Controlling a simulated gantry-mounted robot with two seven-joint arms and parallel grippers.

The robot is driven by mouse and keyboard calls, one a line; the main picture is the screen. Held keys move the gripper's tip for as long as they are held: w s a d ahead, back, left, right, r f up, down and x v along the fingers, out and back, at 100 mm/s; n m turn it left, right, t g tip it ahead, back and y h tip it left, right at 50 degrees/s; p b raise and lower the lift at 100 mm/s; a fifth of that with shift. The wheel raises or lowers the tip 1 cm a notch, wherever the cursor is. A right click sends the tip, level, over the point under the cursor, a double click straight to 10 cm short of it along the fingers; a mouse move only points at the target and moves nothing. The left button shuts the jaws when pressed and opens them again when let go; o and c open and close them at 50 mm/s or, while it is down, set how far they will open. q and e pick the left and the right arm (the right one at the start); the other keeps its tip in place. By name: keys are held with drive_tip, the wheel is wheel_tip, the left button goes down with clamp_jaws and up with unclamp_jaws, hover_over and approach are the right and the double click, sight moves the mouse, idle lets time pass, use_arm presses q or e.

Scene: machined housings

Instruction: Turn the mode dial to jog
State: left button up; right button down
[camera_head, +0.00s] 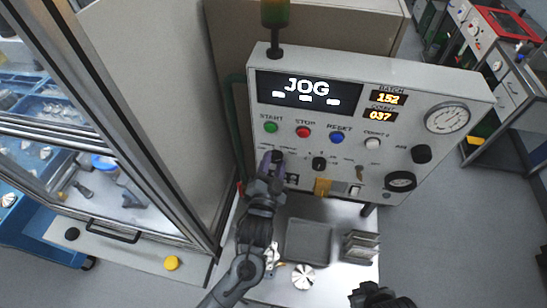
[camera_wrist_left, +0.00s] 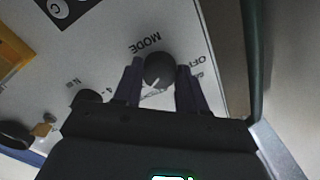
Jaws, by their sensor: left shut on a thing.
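The mode dial (camera_wrist_left: 159,67) is a round black knob under the word MODE on the panel, seen in the wrist view. Its white pointer line shows on the lower left of its face, towards a label that I cannot read fully. My left gripper (camera_wrist_left: 158,85) has one purple finger on each side of the dial and is shut on it. In the head view, my left gripper (camera_head: 270,164) is at the panel's lower left and largely hides the dial. The display (camera_head: 308,88) reads JOG. My right gripper (camera_head: 380,296) is at the bottom edge, partly cut off.
The control panel (camera_head: 430,92) carries green, red, blue and white buttons, another black dial (camera_head: 319,164) and a gauge (camera_head: 447,118). A grey tray (camera_head: 309,241) and a metal block (camera_head: 361,246) are on the bench below. A glazed cabinet stands at left.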

use_arm(q)
drive_tip(key=shift+r+m+p, duration=0.1)
drive_tip(key=shift+m+p, duration=0.45)
drive_tip(key=shift+m, duration=0.15)
drive_tip(key=o, duration=1)
drive_tip(key=shift+o, duration=0.2)
drive_tip(key=shift+s, duration=0.1)
drive_tip(key=b+v, duration=0.2)
drive_tip(key=v, duration=0.8)
drive_tip(key=shift+s, duration=0.3)
